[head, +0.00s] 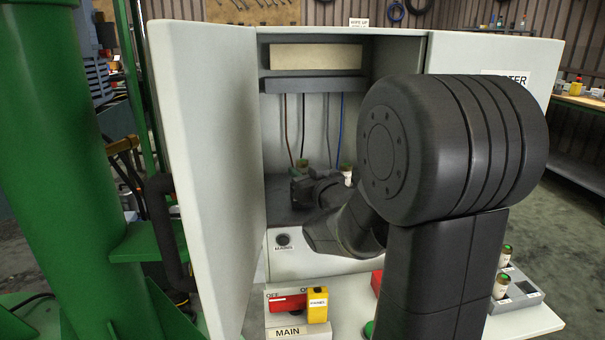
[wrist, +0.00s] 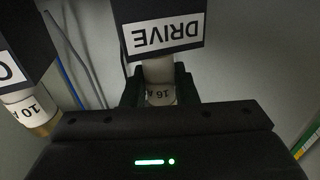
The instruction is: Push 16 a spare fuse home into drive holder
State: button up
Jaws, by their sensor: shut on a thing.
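The drive holder (wrist: 162,30), a dark block labelled DRIVE, is at the top of the wrist view, where the lettering appears upside down. The white fuse (wrist: 159,72), marked 16 A, stands in line with the holder and meets its lower edge in the picture. How deep it sits cannot be told. My gripper (wrist: 159,88) is shut on this fuse, with a dark finger on each side. In the head view my gripper (head: 312,187) is inside the open cabinet, partly hidden by my arm.
A 10 A fuse (wrist: 30,112) sits in a neighbouring holder (wrist: 20,50) at the left, close to my gripper. The open cabinet door (head: 210,150) stands left. A spare fuse tray (head: 520,292) with two fuses is lower right. A red and yellow MAIN switch (head: 298,303) stands in front.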

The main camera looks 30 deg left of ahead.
jog(key=shift+f+b, duration=0.8)
jog(key=shift+f, duration=0.1)
jog(key=o, duration=1.1)
jog(key=shift+r, duration=0.1)
jog(key=p+v, duration=0.1)
jog(key=v, duration=1.3)
jog(key=shift+a, duration=0.2)
jog(key=x, duration=1.4)
jog(key=shift+d+r+b, duration=0.1)
jog(key=shift+b, duration=0.2)
jog(key=shift+d+r+p, duration=0.1)
jog(key=shift+r+p, duration=0.25)
